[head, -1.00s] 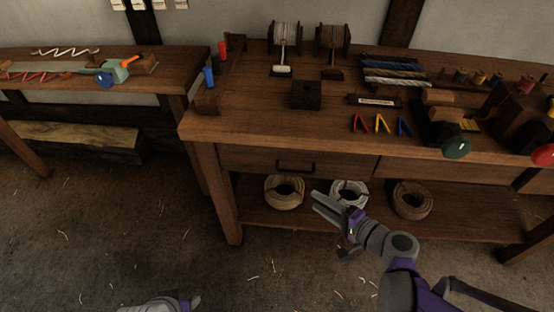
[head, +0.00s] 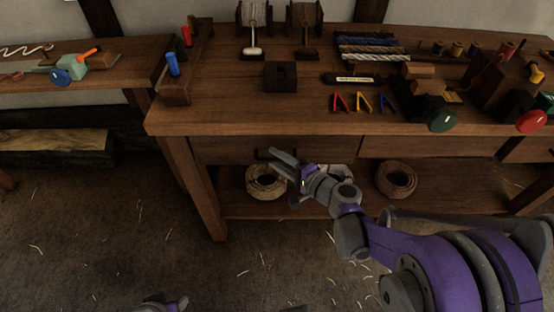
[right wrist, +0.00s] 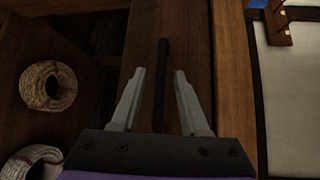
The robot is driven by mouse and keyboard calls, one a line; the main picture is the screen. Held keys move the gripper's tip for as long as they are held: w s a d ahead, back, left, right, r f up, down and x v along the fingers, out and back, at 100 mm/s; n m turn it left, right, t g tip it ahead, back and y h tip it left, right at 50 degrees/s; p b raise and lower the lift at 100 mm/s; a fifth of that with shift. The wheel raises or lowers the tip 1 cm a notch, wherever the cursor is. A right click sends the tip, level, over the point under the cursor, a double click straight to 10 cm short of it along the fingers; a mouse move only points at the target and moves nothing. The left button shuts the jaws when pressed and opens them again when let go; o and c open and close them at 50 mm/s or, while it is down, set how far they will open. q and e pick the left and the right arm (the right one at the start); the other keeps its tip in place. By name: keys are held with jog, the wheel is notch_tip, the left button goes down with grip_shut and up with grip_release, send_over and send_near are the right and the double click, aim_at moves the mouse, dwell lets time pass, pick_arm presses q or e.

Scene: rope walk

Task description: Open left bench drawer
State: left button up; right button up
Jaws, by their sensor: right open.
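The left bench drawer (head: 222,151) is a wooden front under the left part of the bench top, and it looks shut. Its dark bar handle (head: 262,154) is partly hidden behind my right gripper (head: 279,158). In the right wrist view the handle (right wrist: 161,85) runs upright in the picture between the two fingers of my right gripper (right wrist: 160,80). The fingers are apart, with a gap on each side of the bar; I cannot tell how deep they reach around it. Part of my left gripper (head: 165,304) shows at the bottom edge; its fingers are not clear.
On the shelf below lie rope coils, one left (head: 266,182) and one right (head: 396,179), with a pale one partly behind my gripper. The bench top (head: 230,115) carries a dark block (head: 281,77), coloured clips and reels. The floor in front is clear except for straw bits.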

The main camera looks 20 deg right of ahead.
jog(key=shift+w, duration=0.1)
grip_shut()
dwell(1.4)
